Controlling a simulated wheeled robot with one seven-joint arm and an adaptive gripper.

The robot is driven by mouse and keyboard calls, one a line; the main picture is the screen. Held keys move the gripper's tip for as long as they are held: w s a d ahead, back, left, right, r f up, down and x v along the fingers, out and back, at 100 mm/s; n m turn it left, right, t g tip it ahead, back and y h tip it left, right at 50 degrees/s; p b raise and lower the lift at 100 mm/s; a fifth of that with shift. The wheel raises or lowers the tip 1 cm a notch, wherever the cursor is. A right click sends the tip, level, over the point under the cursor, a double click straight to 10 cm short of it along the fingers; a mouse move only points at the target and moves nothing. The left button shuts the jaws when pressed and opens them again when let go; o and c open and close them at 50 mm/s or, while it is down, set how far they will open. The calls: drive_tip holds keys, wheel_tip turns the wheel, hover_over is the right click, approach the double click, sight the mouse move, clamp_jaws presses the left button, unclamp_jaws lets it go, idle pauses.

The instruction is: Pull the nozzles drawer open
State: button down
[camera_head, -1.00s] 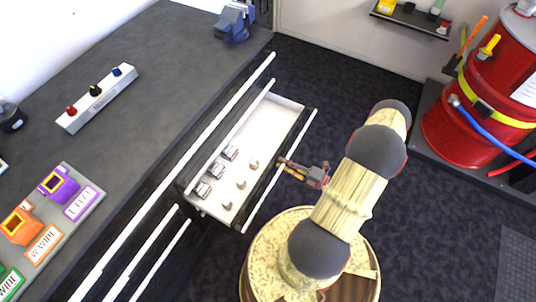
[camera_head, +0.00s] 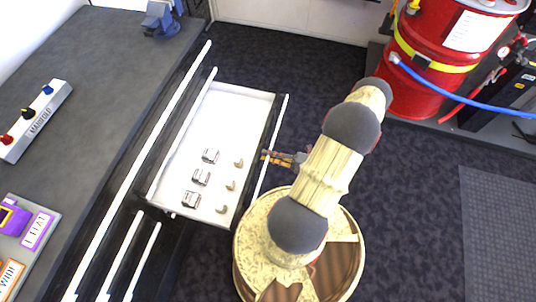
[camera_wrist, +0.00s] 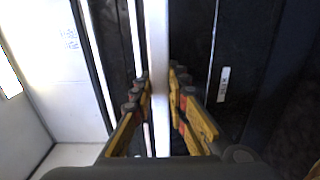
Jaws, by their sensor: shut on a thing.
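The open drawer (camera_head: 222,112) juts out from the bench, with a white floor, a dark front and a long white bar handle (camera_head: 276,130). Inside lie several small metal blocks (camera_head: 201,177) and several small tan pieces (camera_head: 230,185). My gripper (camera_head: 266,156) is at the handle, about midway along it. In the wrist view the handle (camera_wrist: 156,40) runs up the middle, and the yellow-and-black fingers of my gripper (camera_wrist: 160,98) close on it from both sides. A small white label (camera_wrist: 223,84) shows at the right; its text is unreadable.
The dark bench top (camera_head: 80,110) carries a manifold strip (camera_head: 38,122) with coloured knobs and a blue vise (camera_head: 161,18). Other white handles (camera_head: 120,255) line the bench front. A red drum (camera_head: 440,50) stands at the upper right. Dark floor (camera_head: 400,200) is clear at the right.

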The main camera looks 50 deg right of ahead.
drive_tip(key=c, duration=1.8)
unclamp_jaws()
drive_tip(key=shift+o, duration=0.4)
drive_tip(key=v, duration=1.2)
